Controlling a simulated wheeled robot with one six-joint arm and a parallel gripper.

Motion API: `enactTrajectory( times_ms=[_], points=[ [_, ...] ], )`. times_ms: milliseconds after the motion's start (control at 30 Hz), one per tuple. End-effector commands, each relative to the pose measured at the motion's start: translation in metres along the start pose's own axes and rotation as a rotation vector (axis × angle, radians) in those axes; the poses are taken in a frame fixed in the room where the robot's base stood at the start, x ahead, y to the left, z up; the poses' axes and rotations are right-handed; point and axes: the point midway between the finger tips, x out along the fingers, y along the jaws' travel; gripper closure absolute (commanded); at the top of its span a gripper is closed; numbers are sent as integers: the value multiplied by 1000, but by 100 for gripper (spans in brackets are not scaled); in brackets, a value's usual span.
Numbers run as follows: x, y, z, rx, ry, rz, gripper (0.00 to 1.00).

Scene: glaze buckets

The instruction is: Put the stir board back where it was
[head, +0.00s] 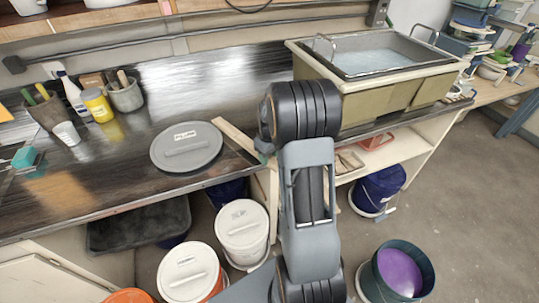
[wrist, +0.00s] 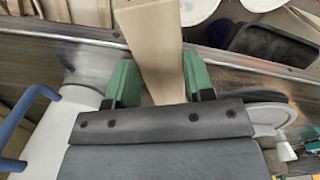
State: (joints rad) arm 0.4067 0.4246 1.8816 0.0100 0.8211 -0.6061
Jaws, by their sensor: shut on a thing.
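The stir board (head: 233,136) is a long, pale wooden slat. In the head view its bare end shows above the counter, to the right of a round grey lid, and the rest runs behind my arm. In the wrist view the board (wrist: 152,45) stands between the two green fingers of my gripper (wrist: 153,85) and reaches out past the counter's front edge. My gripper is shut on the board. In the head view my arm hides most of the gripper and the board's gripped part. I cannot tell whether the board touches the counter.
The grey lid (head: 186,150) lies on the dark counter (head: 190,85). A sink basin (head: 350,100) stands right of my arm. White-lidded buckets (head: 242,222) stand below the counter. An open green bucket of purple glaze (head: 398,270) and a blue bucket (head: 378,188) are on the right.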

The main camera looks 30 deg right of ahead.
Motion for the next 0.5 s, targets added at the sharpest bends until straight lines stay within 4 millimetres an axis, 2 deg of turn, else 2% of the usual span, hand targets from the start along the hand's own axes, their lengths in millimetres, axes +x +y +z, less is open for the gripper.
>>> enactTrajectory(
  times_ms=[300, 333, 500],
  points=[
    [7, 0, 0, 0, 1, 0, 85],
    [7, 0, 0, 0, 0, 0, 50],
    [7, 0, 0, 0, 0, 0, 34]
  ],
)
